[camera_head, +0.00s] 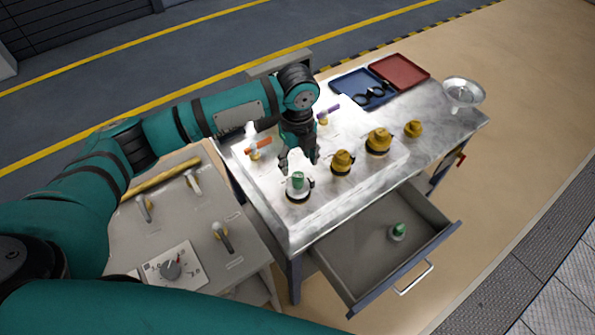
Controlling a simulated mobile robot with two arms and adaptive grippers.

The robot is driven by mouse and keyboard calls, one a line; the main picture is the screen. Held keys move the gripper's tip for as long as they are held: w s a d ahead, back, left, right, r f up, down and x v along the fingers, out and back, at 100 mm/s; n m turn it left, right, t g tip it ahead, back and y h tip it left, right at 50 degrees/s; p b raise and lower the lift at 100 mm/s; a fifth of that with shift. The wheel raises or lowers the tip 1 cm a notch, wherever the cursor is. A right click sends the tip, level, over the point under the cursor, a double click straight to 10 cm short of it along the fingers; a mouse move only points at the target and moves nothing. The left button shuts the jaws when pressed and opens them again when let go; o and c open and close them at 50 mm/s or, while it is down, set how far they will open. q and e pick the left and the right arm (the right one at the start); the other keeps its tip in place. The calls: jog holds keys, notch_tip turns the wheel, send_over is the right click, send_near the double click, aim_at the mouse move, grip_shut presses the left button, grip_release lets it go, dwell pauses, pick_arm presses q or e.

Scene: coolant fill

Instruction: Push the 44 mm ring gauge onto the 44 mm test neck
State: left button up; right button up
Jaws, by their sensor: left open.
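My left gripper (299,163) is open, pointing down, with its fingertips just above a green-topped neck (298,180) on the front left of the bench. This neck has a white collar and a dark band around its lower part. I cannot tell whether the band is a ring gauge or part of the neck. Dark ring-shaped pieces (372,95) lie in and at the edge of the blue tray at the back. No size marks are readable, so I cannot tell which piece is 44 mm. My right gripper is not in view.
Yellow-capped necks (378,140) stand right of the gripper. Orange (258,147) and purple (328,114) handled items lie behind. A red tray (399,72) and a metal bowl (463,92) are farther back. An open drawer (350,262) holds a green-topped piece (398,231).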

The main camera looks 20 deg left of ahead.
aim_at(298, 175)
pick_arm(q)
notch_tip(298, 175, up, 4)
jog(key=shift+f, duration=0.1)
dwell(0.6)
